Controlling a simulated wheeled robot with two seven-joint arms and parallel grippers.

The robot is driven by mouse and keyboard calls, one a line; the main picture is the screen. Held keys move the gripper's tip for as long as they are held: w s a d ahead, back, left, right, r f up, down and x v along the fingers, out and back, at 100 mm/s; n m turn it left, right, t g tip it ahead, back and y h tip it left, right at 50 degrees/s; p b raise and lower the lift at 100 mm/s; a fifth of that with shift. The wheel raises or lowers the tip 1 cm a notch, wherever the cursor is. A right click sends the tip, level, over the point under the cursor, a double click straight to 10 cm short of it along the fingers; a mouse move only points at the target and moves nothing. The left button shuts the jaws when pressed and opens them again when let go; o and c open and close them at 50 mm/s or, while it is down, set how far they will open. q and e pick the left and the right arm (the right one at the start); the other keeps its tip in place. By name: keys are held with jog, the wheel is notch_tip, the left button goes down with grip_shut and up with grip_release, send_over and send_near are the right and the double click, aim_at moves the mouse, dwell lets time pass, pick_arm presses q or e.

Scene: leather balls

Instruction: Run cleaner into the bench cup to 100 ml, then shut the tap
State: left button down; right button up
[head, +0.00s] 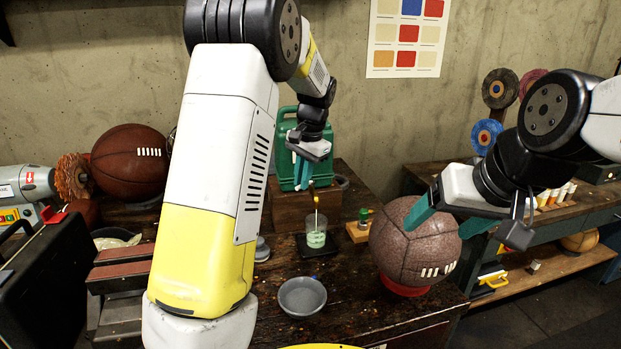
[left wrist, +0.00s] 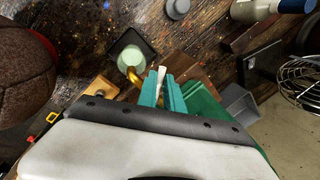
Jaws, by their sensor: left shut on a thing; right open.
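The clear bench cup (head: 316,232) stands on a black pad (head: 327,250), with pale green cleaner in its lower half. It also shows in the left wrist view (left wrist: 130,57). A thin pale stream runs from the brass tap (head: 314,188) into the cup. The tap is on the green cleaner canister (head: 284,140), on a wooden block. My left gripper (head: 299,172) is shut on the pale tap lever (left wrist: 161,74), just above the spout. The cup's graduations are too small to read. My right gripper (head: 436,230) is open, in front of a brown pebbled ball (head: 402,250); contact is unclear.
A grey bowl (head: 302,296) sits on the bench in front of the cup. A small green-capped bottle (head: 363,216) stands on a wooden block right of the cup. The brown ball rests on a red ring (head: 404,287). A black case (head: 45,290) is at the left.

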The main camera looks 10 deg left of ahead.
dwell(0.6)
pick_arm(q)
jog(key=shift+w+a+m, duration=0.2)
jog(key=shift+a+m, duration=0.3)
jog(key=shift+m, duration=0.6)
jog(key=shift+w+a+m, duration=0.1)
jog(key=shift+w+m, duration=0.1)
jog(key=shift+m, duration=0.6)
jog(key=c, duration=1.5)
grip_release()
jog(key=shift+r, duration=0.1)
jog(key=r, duration=0.5)
jog(key=s+d+r, duration=0.1)
jog(key=r, duration=0.1)
jog(key=shift+s+r, duration=0.1)
jog(key=shift+r, duration=0.15)
